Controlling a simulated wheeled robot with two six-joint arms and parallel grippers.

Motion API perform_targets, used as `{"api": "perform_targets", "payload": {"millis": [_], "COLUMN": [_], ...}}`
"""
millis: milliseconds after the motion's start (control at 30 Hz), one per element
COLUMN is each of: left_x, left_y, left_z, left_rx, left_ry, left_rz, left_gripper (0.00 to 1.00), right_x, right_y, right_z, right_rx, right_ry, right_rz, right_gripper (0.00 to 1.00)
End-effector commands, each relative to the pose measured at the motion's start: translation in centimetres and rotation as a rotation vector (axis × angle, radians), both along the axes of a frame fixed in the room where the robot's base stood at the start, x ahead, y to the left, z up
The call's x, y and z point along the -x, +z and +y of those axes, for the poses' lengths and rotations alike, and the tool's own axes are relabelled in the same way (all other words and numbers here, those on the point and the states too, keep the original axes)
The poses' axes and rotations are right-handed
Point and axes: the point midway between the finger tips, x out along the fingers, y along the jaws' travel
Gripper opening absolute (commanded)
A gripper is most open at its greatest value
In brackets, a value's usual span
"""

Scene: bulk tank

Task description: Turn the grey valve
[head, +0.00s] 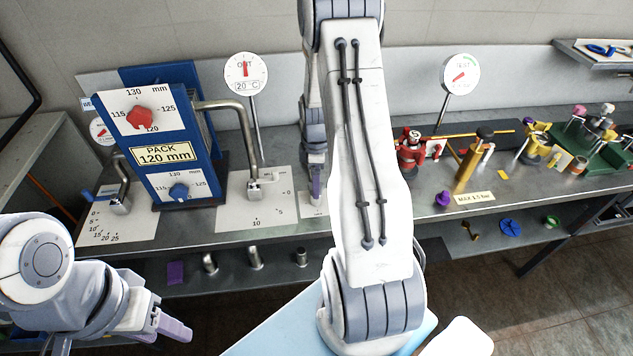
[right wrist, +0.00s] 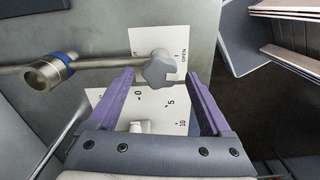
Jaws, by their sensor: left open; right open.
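The grey valve (right wrist: 160,68) shows in the right wrist view as a lobed grey knob beside a white plate marked OPEN. My right gripper (right wrist: 160,80) is open, with its purple fingers on either side of the knob and the knob at the gap between their tips. I cannot tell whether they touch it. In the head view my right gripper (head: 316,185) is partly hidden by my arm, over a small white plate (head: 311,206); the grey valve cannot be made out there. My left gripper (head: 172,326) is open and empty at the lower left, away from the bench.
A metal pipe with a blue ring (right wrist: 68,63) runs left from the knob. A blue panel (head: 192,140) with red and blue knobs stands at the bench's left. A bent steel pipe (head: 243,118), round gauges, a red valve (head: 411,148) and a brass cylinder (head: 472,162) stand nearby.

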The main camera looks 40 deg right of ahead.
Motion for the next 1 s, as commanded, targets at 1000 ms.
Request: {"api": "perform_targets", "payload": {"millis": [1000], "left_x": [0.0], "left_y": [-1.6], "left_z": [0.0], "left_rx": [0.0], "left_ry": [-0.001], "left_rz": [0.0], "left_gripper": [0.5], "right_x": [0.1], "right_y": [9.4], "right_z": [0.0], "right_rx": [0.0], "right_ry": [0.0], "right_rz": [0.0], "right_gripper": [0.83]}}
